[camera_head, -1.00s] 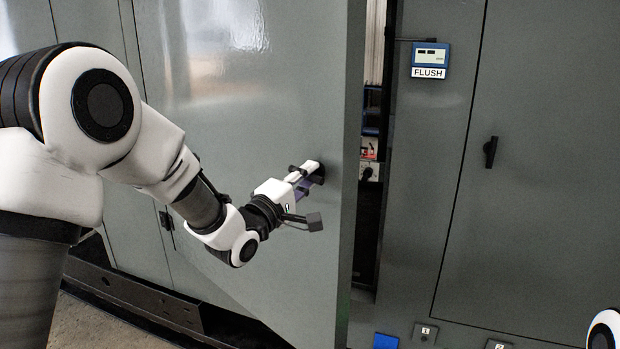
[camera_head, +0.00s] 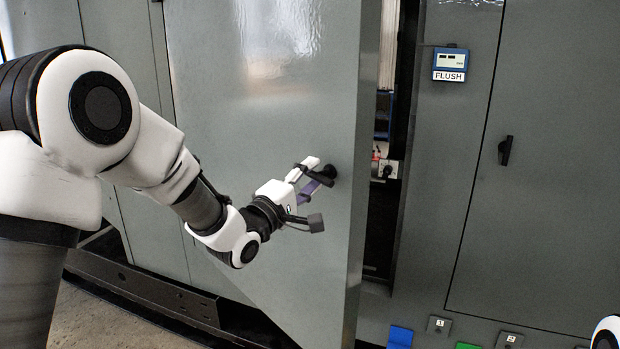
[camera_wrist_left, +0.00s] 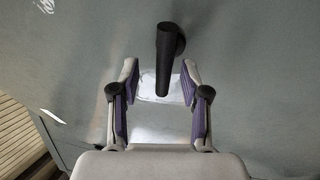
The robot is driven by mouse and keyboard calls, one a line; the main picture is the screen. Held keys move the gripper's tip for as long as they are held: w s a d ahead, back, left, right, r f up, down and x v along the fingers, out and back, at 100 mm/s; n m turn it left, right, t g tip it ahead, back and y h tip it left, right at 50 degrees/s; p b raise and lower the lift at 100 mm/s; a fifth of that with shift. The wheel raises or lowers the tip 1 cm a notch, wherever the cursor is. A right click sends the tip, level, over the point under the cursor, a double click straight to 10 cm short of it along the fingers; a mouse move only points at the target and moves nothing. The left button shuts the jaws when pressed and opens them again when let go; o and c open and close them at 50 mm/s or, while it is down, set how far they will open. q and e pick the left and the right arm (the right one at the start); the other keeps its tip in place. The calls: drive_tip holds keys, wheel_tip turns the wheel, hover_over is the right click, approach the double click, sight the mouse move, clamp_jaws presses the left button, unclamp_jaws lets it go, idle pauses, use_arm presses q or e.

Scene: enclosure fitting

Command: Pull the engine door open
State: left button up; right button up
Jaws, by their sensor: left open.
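The engine door (camera_head: 265,75) is a large grey panel standing ajar, with a dark gap along its right edge. Its black handle (camera_head: 328,172) sits near that edge. My left gripper (camera_head: 318,176) is at the handle. In the left wrist view the open jaws (camera_wrist_left: 160,82) have the handle (camera_wrist_left: 164,62) between them, with space on both sides and no finger visibly touching it. Only a small white part of my right arm shows at the lower right edge of the head view; its gripper is out of view.
Behind the gap, part of the inside (camera_head: 384,165) shows. Blue (camera_head: 400,337) and green items and numbered plates (camera_head: 439,325) lie low. Bare floor (camera_head: 110,320) shows lower left.

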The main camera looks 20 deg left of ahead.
use_arm(q)
drive_tip(key=shift+s+d+f, duration=0.15)
drive_tip(key=shift+d+f, duration=0.05)
drive_tip(key=shift+f, duration=0.05)
drive_tip(key=v, duration=1.1)
drive_tip(key=shift+s+a, duration=0.3)
drive_tip(key=shift+a, duration=0.05)
